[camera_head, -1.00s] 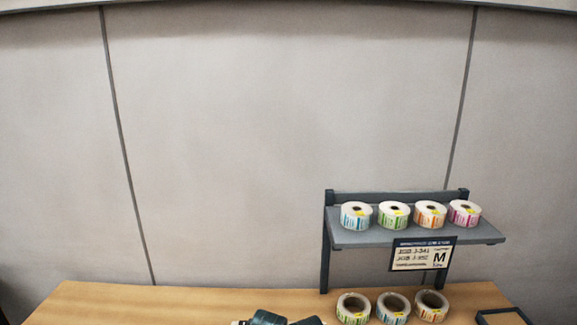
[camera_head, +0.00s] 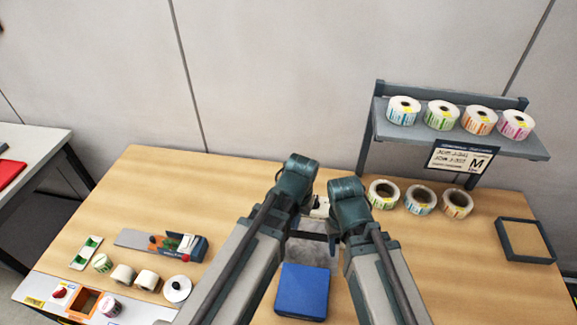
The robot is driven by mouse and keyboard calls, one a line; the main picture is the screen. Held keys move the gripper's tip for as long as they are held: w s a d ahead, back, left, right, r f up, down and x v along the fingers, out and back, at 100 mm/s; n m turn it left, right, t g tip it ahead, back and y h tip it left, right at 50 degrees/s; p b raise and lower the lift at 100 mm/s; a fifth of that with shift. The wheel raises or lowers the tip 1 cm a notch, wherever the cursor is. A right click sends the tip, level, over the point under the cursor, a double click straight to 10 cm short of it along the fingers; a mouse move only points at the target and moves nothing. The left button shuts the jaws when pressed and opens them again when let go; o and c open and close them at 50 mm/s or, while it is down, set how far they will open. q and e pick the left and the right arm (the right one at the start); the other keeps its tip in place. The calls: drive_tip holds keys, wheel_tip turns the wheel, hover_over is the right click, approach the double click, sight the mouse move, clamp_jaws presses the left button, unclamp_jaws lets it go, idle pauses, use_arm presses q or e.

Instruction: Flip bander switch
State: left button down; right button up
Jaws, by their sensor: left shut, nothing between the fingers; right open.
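I cannot make out a bander switch for certain. A red button (camera_head: 60,291) sits on a pale panel at the front left. My two arms reach in over the middle of the table, far to the right of both. My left gripper (camera_head: 310,211) is shut and empty, mostly hidden by its arm. My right gripper (camera_head: 331,238) is open, close beside it and also largely covered.
A blue box (camera_head: 302,291) lies between my arms. Label rolls (camera_head: 146,280) and an orange bin (camera_head: 85,301) stand at front left. A shelf (camera_head: 450,135) with several rolls stands at back right, with a dark tray (camera_head: 525,240) nearby. The table's right front is clear.

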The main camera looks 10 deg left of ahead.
use_arm(q)
drive_tip(key=w+a+r+n+p, duration=0.1)
drive_tip(key=w+a+r+p, duration=0.1)
drive_tip(key=w+r+p, duration=0.2)
drive_tip(key=w+a+r+n+t+p, duration=0.1)
drive_tip(key=w+a+r+p, duration=0.1)
drive_tip(key=w+r+p, duration=0.3)
wheel_tip(320, 180, up, 5)
drive_tip(key=p, duration=0.3)
drive_tip(key=shift+w+a+r+h, duration=0.2)
drive_tip(key=shift+a+h, duration=0.1)
drive_tip(key=shift+h, duration=0.1)
use_arm(e)
wheel_tip(320, 180, up, 14)
drive_tip(key=shift+r, duration=0.15)
use_arm(q)
drive_tip(key=shift+s+f, duration=0.1)
drive_tip(key=f+b, duration=0.4)
drive_tip(key=w+f+b, duration=0.1)
drive_tip(key=f+b, duration=0.8)
drive_tip(key=shift+w+f+b, duration=0.4)
use_arm(e)
wheel_tip(320, 180, down, 14)
